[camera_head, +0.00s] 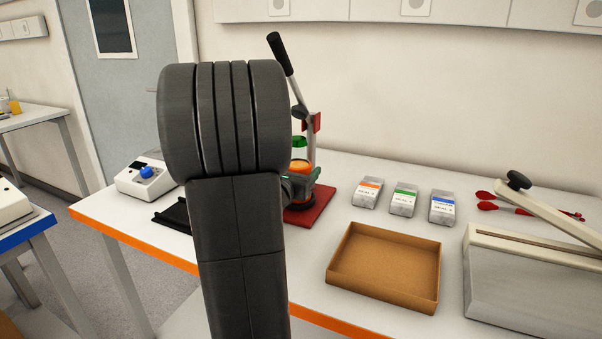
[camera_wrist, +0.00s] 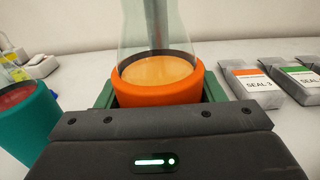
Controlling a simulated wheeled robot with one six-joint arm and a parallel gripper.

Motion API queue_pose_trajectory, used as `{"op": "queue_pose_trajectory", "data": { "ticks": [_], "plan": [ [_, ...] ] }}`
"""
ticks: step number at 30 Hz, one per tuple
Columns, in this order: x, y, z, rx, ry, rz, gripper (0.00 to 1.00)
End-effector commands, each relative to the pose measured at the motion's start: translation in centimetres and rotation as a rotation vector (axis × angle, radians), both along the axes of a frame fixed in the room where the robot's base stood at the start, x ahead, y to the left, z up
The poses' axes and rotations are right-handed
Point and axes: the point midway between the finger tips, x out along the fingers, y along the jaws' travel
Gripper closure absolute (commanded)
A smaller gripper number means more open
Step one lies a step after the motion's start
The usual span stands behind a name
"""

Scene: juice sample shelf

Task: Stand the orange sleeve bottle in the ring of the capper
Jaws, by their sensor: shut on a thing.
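The orange sleeve bottle (camera_wrist: 158,85) is clear, with orange liquid inside the sleeve. My gripper (camera_wrist: 160,97) is shut around its sleeve, with a green finger on each side. The bottle is upright, and its top is cut off in the wrist view. In the head view the bottle (camera_head: 301,168) shows just right of my arm, in front of the capper. The capper has a red base (camera_head: 312,212), a grey post and a black-handled lever (camera_head: 280,54). A green part (camera_head: 299,143) shows above the orange sleeve. The ring is hidden, so I cannot tell whether the bottle sits in it.
A teal sleeve bottle (camera_wrist: 28,125) stands close left of my gripper. Seal packs (camera_head: 403,203), an open cardboard tray (camera_head: 345,279) and a long-armed sealer (camera_head: 530,262) lie to the right. A white device with a blue knob (camera_head: 146,178) stands left.

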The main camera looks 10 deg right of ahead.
Motion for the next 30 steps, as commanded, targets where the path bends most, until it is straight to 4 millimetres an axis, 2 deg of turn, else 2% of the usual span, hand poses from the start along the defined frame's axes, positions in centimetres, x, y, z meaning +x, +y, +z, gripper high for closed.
{"op": "queue_pose_trajectory", "data": {
  "ticks": [14,15,18,30],
  "plan": [
    [0.01,-0.02,-0.10,-0.002,-0.002,0.000,0.69],
    [0.01,-0.02,-0.11,-0.002,-0.002,0.000,0.32],
    [0.02,-0.01,-0.14,-0.002,-0.002,0.000,0.13],
    [-0.58,0.45,-0.31,0.000,0.000,0.002,0.13]
  ]
}}
